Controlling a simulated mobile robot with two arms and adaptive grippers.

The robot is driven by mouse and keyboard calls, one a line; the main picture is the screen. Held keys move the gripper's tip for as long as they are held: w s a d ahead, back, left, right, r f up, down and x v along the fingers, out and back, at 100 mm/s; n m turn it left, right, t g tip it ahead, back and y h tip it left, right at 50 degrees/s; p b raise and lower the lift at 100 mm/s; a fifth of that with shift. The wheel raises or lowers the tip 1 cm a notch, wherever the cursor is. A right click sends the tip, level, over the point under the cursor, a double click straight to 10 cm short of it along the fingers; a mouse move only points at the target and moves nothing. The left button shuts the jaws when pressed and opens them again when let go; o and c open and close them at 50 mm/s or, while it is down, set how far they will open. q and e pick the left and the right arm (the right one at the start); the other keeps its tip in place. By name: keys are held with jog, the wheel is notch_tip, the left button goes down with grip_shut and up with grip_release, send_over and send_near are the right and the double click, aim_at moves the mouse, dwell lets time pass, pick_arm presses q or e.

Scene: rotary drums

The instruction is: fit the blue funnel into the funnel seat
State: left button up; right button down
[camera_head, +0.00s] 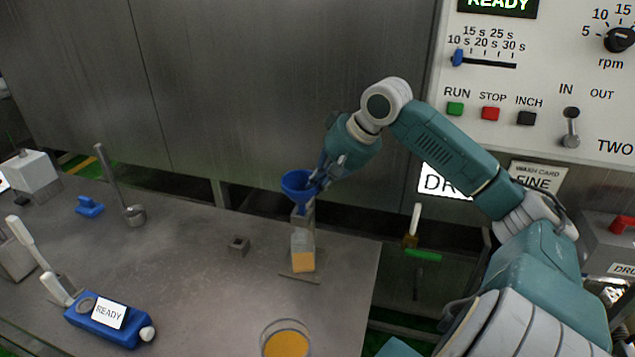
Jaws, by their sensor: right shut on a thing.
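The blue funnel (297,184) is upright, wide mouth up, at the top of a grey metal stand (308,220). My right gripper (316,178) is shut on the funnel's right side. The funnel's lower end overlaps the top of the stand, where the funnel seat seems to be; the seat itself is mostly hidden. I cannot tell whether the funnel rests in it or is held just above. A clear bottle with orange contents (303,254) stands below the funnel on the stand's base plate. My left gripper is out of view.
A round dish of orange material (286,342) is at the table's front edge. The table's middle is mostly clear. A control panel (540,80) stands at right.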

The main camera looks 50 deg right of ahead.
jog(key=shift+f+b, duration=0.75)
jog(key=shift+f, duration=0.75)
jog(key=c, duration=1.8)
grip_release()
jog(key=shift+c, duration=0.2)
jog(key=v, duration=1.2)
jog(key=shift+f, duration=0.1)
